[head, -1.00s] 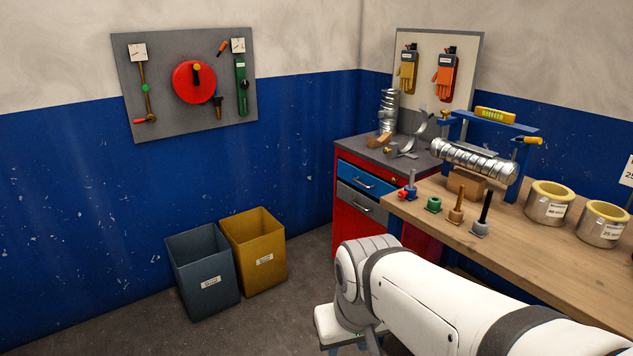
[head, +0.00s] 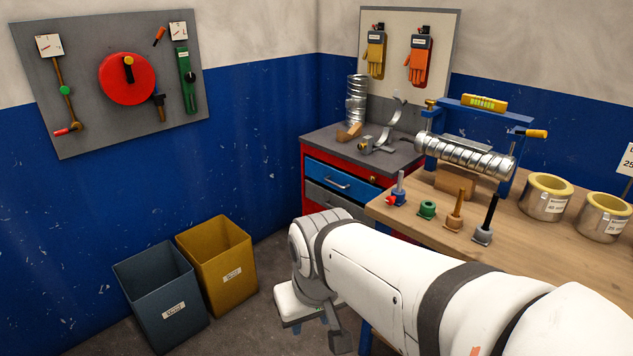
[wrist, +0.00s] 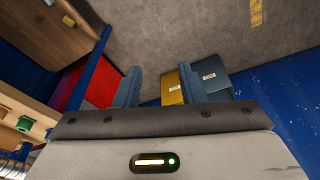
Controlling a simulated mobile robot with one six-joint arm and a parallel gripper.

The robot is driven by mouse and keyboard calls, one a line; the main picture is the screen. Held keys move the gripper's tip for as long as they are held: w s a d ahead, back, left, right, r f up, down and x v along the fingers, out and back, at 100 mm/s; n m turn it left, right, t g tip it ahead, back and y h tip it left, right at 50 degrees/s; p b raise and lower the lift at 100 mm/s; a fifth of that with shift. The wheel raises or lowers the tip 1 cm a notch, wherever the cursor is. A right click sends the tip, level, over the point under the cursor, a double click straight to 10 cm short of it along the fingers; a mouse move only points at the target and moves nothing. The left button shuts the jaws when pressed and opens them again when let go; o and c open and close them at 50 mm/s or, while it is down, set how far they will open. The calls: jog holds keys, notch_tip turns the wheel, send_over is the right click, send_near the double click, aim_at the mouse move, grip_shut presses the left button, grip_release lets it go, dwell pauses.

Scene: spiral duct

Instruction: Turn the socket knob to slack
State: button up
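I cannot tell for sure which part is the socket knob. On the wooden bench (head: 545,238), the small parts in a row are a blue-and-red based post (head: 398,192), a green ring-like piece (head: 427,209), a brown post (head: 454,211) and a black post (head: 486,222). On the grey wall panel (head: 85,105) is a red disc (head: 118,84) with a dark, yellow-tipped handle (head: 128,69). My gripper (wrist: 160,90) points toward the floor with its two blue fingers apart and nothing between them. It is away from both the bench and the panel.
Two bins, one grey (head: 160,290) and one yellow (head: 218,260), stand on the floor by the blue wall. A red cabinet (head: 312,160) with drawers stands in the corner. A blue stand (head: 505,178) holds a metal spiral duct (head: 465,157). Insulated cans (head: 547,203) sit right.

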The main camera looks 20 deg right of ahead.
jog(key=shift+o, duration=0.5)
jog(key=shift+w, duration=0.1)
jog(key=shift+o, duration=1)
jog(key=w+f+m+t+y+b, duration=0.1)
jog(key=w+m+t+b, duration=0.3)
jog(key=w, duration=0.9)
jog(key=f+m+b, duration=0.1)
jog(key=m+b, duration=0.1)
jog(key=m, duration=0.1)
jog(key=shift+d+f+m+b, duration=0.15)
jog(key=shift+f+m+b, duration=0.05)
jog(key=shift+m+b, duration=0.2)
jog(key=w+d+f+m+t+h+b, duration=0.1)
jog(key=w+d+m+t+h+b, duration=0.15)
jog(key=w+d+m+b, duration=0.5)
jog(key=w+d+m+t+h+b, duration=0.2)
jog(key=w+d+m+t, duration=0.2)
jog(key=w+m, duration=0.75)
jog(key=m+g+h+b, duration=0.6)
jog(key=m+h+b, duration=0.55)
jog(key=m, duration=1.45)
send_near(389, 201)
jog(key=f+h+p, duration=0.1)
jog(key=h, duration=0.1)
jog(key=x, duration=0.8)
jog(key=shift+w+f, duration=0.2)
jog(key=shift+f, duration=0.05)
